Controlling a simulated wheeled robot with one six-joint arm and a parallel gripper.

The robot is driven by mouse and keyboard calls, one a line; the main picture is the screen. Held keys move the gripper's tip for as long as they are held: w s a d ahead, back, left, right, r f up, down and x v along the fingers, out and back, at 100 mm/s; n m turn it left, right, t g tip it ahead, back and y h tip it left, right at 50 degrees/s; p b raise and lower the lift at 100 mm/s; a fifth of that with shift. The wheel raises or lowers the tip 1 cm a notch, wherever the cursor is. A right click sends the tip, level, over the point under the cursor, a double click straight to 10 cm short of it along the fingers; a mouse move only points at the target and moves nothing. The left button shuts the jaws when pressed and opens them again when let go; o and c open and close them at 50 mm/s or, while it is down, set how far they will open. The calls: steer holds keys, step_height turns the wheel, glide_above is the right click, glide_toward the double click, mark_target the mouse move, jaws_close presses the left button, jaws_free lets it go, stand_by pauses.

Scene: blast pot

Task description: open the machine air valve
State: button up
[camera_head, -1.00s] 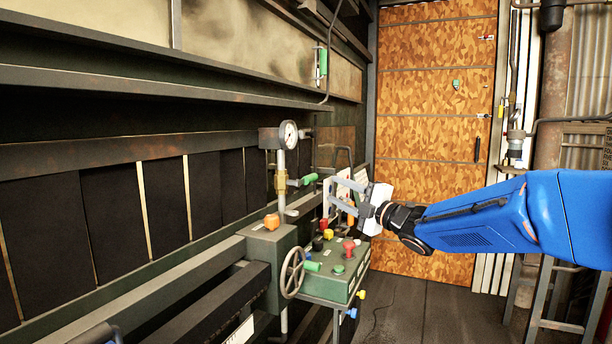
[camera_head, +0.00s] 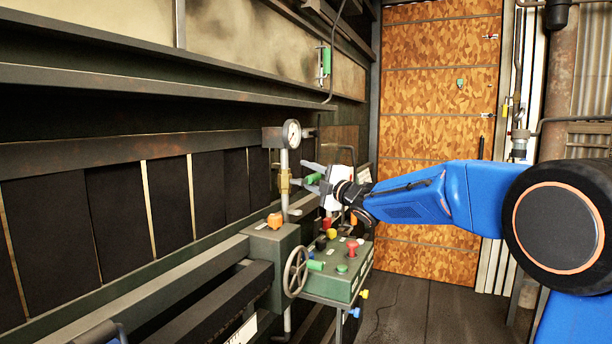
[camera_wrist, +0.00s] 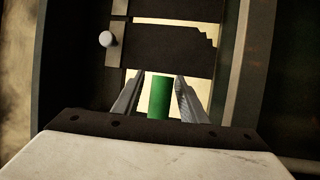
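The air valve is on a vertical pipe with a brass body (camera_head: 284,182) below a round gauge. Its green handle (camera_head: 314,179) points to the right, toward my gripper. My gripper (camera_head: 307,180) is at the handle, coming from the right, with its fingers apart. In the wrist view, the green handle (camera_wrist: 160,97) stands between the two open fingers (camera_wrist: 158,100), with a small gap showing on each side. Whether either finger touches it I cannot tell.
A pressure gauge (camera_head: 292,134) tops the pipe. Below are a control box with buttons (camera_head: 342,268), a handwheel (camera_head: 295,271) and an orange knob (camera_head: 275,220). Another green handle (camera_head: 325,61) is on the upper wall. A wooden door (camera_head: 440,110) is behind.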

steer(key=shift+w+a, duration=0.2)
jaws_close()
steer(key=shift+r, duration=0.1)
